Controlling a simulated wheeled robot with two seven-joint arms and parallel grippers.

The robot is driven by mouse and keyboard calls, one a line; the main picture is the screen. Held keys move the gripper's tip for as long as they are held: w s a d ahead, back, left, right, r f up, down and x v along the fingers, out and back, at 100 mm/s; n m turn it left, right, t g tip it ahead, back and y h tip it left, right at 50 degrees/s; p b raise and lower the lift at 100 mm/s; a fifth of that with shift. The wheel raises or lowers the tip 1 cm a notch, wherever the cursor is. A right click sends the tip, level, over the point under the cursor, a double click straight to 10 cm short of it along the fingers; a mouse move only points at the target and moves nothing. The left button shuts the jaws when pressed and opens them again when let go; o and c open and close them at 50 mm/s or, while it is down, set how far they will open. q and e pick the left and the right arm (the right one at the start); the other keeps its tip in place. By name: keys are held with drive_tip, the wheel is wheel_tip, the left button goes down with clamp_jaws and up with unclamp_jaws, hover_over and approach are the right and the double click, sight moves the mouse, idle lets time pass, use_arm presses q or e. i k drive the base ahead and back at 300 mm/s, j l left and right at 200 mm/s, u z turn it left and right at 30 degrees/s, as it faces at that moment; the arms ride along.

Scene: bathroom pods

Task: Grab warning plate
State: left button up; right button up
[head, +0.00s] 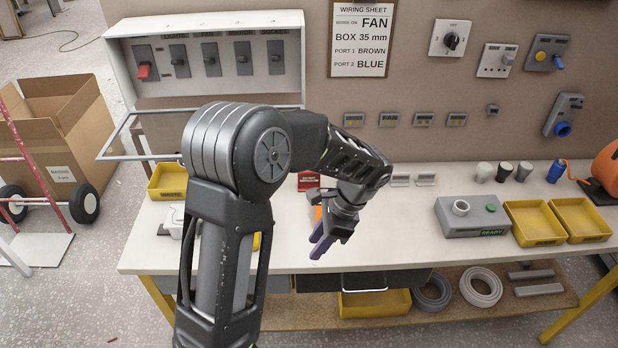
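A small red plate with white lettering (308,180), which looks like the warning plate, lies on the white workbench (420,228) behind my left forearm. It is partly hidden by my arm, and its text is too small to read. My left gripper (322,243) points down over the front part of the bench, nearer the front edge than the red plate and apart from it. Its purple fingers show, but their gap is unclear. An orange item (318,213) shows just behind the gripper. My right gripper is out of view.
A switch panel (208,58) with an open door frame stands at the back left. A wiring sheet (362,38) hangs on the wall. A grey box (472,216) and yellow trays (535,223) stand on the right. A cardboard box (62,135) and red hand truck stand left.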

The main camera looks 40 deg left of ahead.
sight(307, 180)
drive_tip(key=i+j, duration=0.8)
